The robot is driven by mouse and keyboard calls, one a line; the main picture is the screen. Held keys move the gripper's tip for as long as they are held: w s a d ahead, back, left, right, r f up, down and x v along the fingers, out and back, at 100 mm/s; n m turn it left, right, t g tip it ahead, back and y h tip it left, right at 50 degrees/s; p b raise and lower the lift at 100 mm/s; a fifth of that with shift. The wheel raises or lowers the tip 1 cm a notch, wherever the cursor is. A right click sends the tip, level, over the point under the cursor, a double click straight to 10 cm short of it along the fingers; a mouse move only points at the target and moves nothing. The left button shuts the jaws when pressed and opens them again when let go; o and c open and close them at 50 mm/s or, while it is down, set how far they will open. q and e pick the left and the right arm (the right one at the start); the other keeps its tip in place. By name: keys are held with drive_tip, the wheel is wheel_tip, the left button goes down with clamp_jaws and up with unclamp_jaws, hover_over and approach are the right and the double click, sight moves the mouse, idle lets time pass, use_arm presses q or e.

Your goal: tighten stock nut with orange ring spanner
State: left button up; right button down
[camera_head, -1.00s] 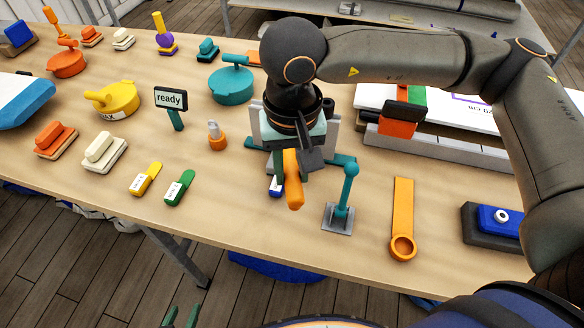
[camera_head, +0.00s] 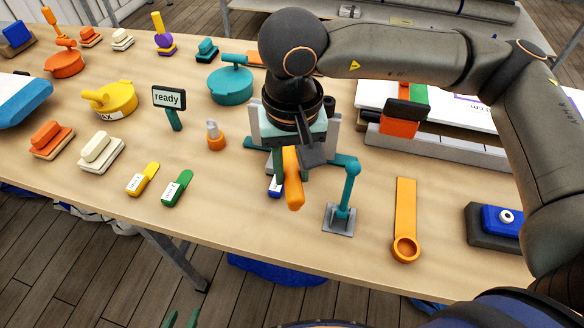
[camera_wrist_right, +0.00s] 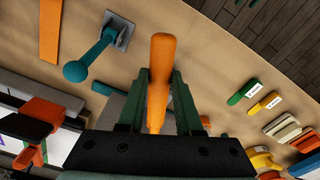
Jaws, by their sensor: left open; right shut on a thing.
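An orange ring spanner (camera_head: 405,215) lies flat on the table at the right, its ring end toward the front edge. A blue block (camera_head: 497,222) with a pale round nut-like piece (camera_head: 506,216) sits on a dark base at the far right; I cannot tell whether this is the stock nut. My right gripper (camera_head: 290,160) is shut on an orange handle (camera_head: 293,190), which also shows between the fingers in the right wrist view (camera_wrist_right: 159,70). The handle's far end is hidden by the gripper. My left gripper (camera_head: 181,319) is open, only its fingertips showing at the bottom edge.
A teal lever post (camera_head: 347,195) on a grey plate stands between the right gripper and the spanner. Yellow (camera_head: 143,179) and green (camera_head: 178,187) labelled pieces lie left of the gripper. A "ready" sign (camera_head: 170,98) stands behind. Bare tabletop surrounds the spanner.

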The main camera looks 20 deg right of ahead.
drive_tip(key=shift+f, duration=0.1)
idle(0.3)
drive_tip(key=shift+f+b, duration=0.95)
drive_tip(key=shift+b, duration=0.2)
drive_tip(key=shift+r, duration=0.1)
drive_tip(key=shift+b, duration=0.4)
